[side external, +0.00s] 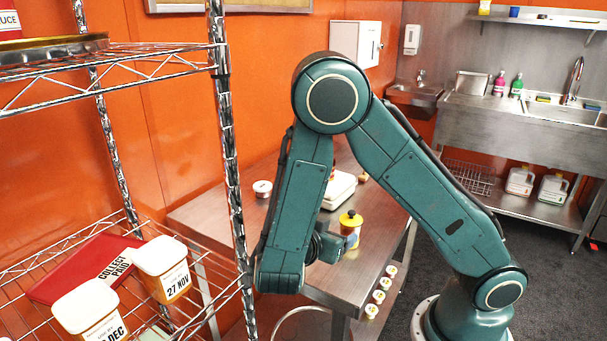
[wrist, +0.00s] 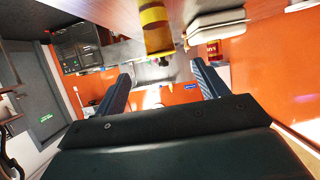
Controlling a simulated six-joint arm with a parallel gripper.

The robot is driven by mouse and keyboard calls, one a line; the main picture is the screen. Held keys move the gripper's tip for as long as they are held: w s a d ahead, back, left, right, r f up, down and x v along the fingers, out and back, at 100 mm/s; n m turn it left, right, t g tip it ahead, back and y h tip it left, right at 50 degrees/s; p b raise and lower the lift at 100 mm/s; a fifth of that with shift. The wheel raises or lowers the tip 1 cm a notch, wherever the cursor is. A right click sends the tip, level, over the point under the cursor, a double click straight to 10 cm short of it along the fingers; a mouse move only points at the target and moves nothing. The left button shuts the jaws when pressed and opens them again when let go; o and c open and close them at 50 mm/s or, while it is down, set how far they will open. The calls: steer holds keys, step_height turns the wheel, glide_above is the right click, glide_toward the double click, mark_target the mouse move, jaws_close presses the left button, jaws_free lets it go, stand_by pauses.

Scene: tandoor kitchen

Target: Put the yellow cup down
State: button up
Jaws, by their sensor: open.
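The yellow cup (side external: 351,220) stands upright on the steel table (side external: 345,281), close to its front edge. Its body has a paler band around the middle. In the wrist view, which looks turned over, the yellow cup (wrist: 156,16) shows at the top, beyond the fingers. My gripper (side external: 330,245) is just left of the cup in the side view, partly hidden by my forearm. In the wrist view my gripper (wrist: 160,84) has its two fingers wide apart with nothing between them. The cup appears apart from the fingers.
A white scale-like box (side external: 340,190) and a small round tub (side external: 262,188) stand farther back on the table. Several small lidded jars (side external: 379,297) line a lower level at the right. A wire rack (side external: 228,150) with tubs (side external: 163,268) stands close at the left.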

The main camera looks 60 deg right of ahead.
steer(key=s+a+r+n+t+y, duration=0.2)
steer(key=s+r+n+y, duration=0.3)
steer(key=r+n, duration=0.3)
steer(key=s+a+r+n+t+y, duration=0.3)
steer(key=s+r+n+y, duration=0.3)
steer(key=r+n+y, duration=0.2)
steer(key=shift+s+a+r+n+t, duration=0.25)
steer(key=shift+a+n, duration=0.2)
steer(key=shift+n, duration=0.55)
